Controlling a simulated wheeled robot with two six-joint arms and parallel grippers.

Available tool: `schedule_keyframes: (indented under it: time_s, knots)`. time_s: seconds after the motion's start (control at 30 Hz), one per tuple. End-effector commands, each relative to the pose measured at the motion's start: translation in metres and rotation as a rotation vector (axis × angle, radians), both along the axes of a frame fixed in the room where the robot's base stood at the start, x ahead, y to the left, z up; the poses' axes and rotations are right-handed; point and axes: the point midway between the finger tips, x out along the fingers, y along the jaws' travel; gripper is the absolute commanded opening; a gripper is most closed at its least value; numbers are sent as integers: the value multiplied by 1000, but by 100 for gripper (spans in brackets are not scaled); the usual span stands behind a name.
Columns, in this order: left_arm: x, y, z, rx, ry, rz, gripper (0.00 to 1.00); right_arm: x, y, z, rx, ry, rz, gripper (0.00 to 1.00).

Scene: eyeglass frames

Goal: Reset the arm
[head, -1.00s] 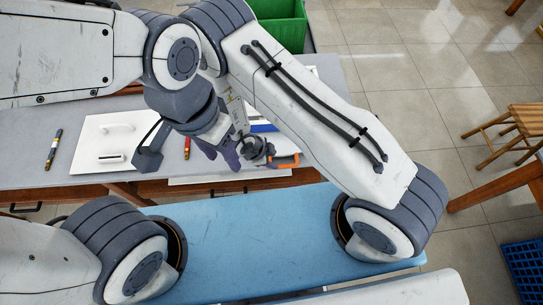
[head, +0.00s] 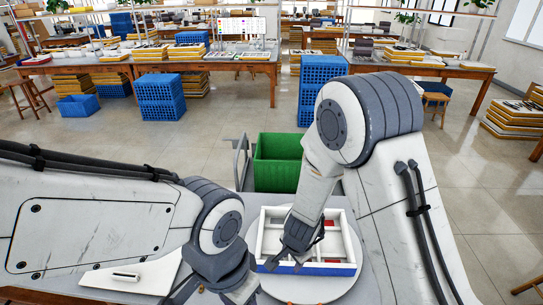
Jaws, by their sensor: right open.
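My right gripper (head: 284,258) points down at the front left part of a white compartmented tray (head: 345,240) with a blue front side and some red inside. The gripper is open, and nothing shows between its fingers. I cannot tell whether it touches the tray. My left arm comes in from the left and bends down. My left gripper (head: 190,292) is at the bottom edge, partly cut off and hidden by its own wrist, so its jaws cannot be judged. No eyeglass frame can be made out.
The tray stands on a round grey disc (head: 345,285). A white plate with a slotted block (head: 126,277) lies at the lower left. A green bin (head: 277,165) stands behind the tray. Open floor lies beyond, with stacked blue crates (head: 161,95) and work tables farther back.

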Motion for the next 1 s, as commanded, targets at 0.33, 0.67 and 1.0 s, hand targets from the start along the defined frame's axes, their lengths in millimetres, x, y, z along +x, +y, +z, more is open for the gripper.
schedule_keyframes:
  time_s: [0.33, 0.67, 1.0]
  knots:
    - [0, 0, 0, 0, 0, 0, 50, -31, -67, 97, -87, -39, 575, 50]
    - [0, 0, 0, 0, 0, 0, 50, -68, -117, 131, -229, -9, 848, 50]
    - [0, 0, -30, 0, 0, 2, 50, -99, -84, 122, -244, 20, 1069, 50]
